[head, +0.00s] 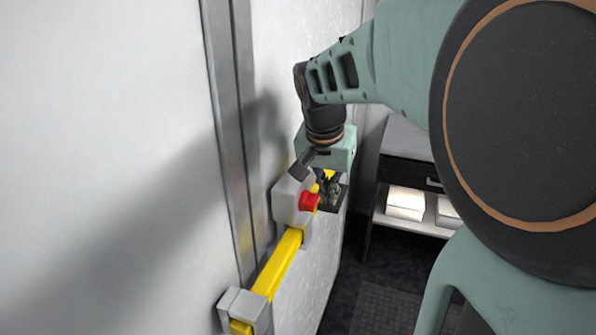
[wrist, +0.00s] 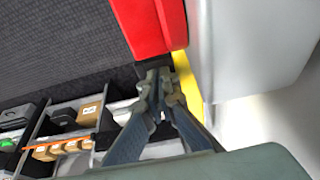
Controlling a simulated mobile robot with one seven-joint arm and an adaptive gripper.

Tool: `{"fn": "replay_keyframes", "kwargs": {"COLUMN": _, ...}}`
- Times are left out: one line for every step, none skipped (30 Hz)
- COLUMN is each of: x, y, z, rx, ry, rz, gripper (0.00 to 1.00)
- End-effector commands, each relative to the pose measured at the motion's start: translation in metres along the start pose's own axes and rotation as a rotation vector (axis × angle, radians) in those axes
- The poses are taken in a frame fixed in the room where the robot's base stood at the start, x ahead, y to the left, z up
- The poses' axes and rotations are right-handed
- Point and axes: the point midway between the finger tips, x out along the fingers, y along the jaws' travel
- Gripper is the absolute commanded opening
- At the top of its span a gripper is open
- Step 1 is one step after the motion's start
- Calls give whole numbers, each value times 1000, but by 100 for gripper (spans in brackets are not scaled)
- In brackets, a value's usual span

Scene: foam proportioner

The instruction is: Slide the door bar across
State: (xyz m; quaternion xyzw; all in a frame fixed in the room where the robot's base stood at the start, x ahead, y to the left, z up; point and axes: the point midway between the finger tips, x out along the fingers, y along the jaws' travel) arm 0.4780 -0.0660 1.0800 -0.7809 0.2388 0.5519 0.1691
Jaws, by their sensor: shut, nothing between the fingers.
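The yellow door bar (head: 279,262) runs along the pale wall, from a grey bracket at the lower left up to a grey housing (head: 289,202). A short yellow part shows beyond the housing. A red knob (head: 309,201) sticks out of the housing. My gripper (head: 327,186) is just beyond the knob, close to the wall. In the wrist view my gripper (wrist: 160,80) is shut and empty, its fingertips just below the red knob (wrist: 150,25) and beside the yellow bar (wrist: 187,80). I cannot tell whether the fingertips touch either.
The lower grey bracket (head: 243,309) holds the bar's near end. A vertical metal door edge (head: 231,130) stands left of the housing. A shelf unit (head: 410,180) with boxes stands at the back right. Dark floor (head: 385,305) lies clear beside the wall.

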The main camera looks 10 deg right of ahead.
Motion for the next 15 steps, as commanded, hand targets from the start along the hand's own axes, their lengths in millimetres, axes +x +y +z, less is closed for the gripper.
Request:
{"fn": "replay_keyframes", "kwargs": {"x": 0, "y": 0, "z": 3, "rx": -1, "ry": -5, "rz": 1, "gripper": 0}}
{"fn": "replay_keyframes", "kwargs": {"x": 0, "y": 0, "z": 4, "rx": -1, "ry": -6, "rz": 1, "gripper": 0}}
{"fn": "replay_keyframes", "kwargs": {"x": 0, "y": 0, "z": 4, "rx": -1, "ry": -6, "rz": 1, "gripper": 0}}
{"fn": "replay_keyframes", "kwargs": {"x": 0, "y": 0, "z": 4, "rx": -1, "ry": -7, "rz": 1, "gripper": 0}}
{"fn": "replay_keyframes", "kwargs": {"x": 0, "y": 0, "z": 4, "rx": -1, "ry": -7, "rz": 2, "gripper": 0}}
{"fn": "replay_keyframes", "kwargs": {"x": 0, "y": 0, "z": 5, "rx": -1, "ry": -8, "rz": 2, "gripper": 0}}
{"fn": "replay_keyframes", "kwargs": {"x": 0, "y": 0, "z": 5, "rx": -1, "ry": -8, "rz": 2, "gripper": 0}}
{"fn": "replay_keyframes", "kwargs": {"x": 0, "y": 0, "z": 5, "rx": -1, "ry": -9, "rz": 2, "gripper": 0}}
{"fn": "replay_keyframes", "kwargs": {"x": 0, "y": 0, "z": 5, "rx": -1, "ry": -9, "rz": 2, "gripper": 0}}
{"fn": "replay_keyframes", "kwargs": {"x": 0, "y": 0, "z": 5, "rx": -1, "ry": -10, "rz": 2, "gripper": 0}}
{"fn": "replay_keyframes", "kwargs": {"x": 0, "y": 0, "z": 5, "rx": -1, "ry": -10, "rz": 2, "gripper": 0}}
{"fn": "replay_keyframes", "kwargs": {"x": 0, "y": 0, "z": 5, "rx": -1, "ry": -10, "rz": 2, "gripper": 0}}
{"fn": "replay_keyframes", "kwargs": {"x": -1, "y": 0, "z": 5, "rx": -1, "ry": -11, "rz": 2, "gripper": 0}}
{"fn": "replay_keyframes", "kwargs": {"x": -1, "y": 0, "z": 5, "rx": -1, "ry": -11, "rz": 2, "gripper": 0}}
{"fn": "replay_keyframes", "kwargs": {"x": -4, "y": -1, "z": 4, "rx": -1, "ry": -10, "rz": 2, "gripper": 0}}
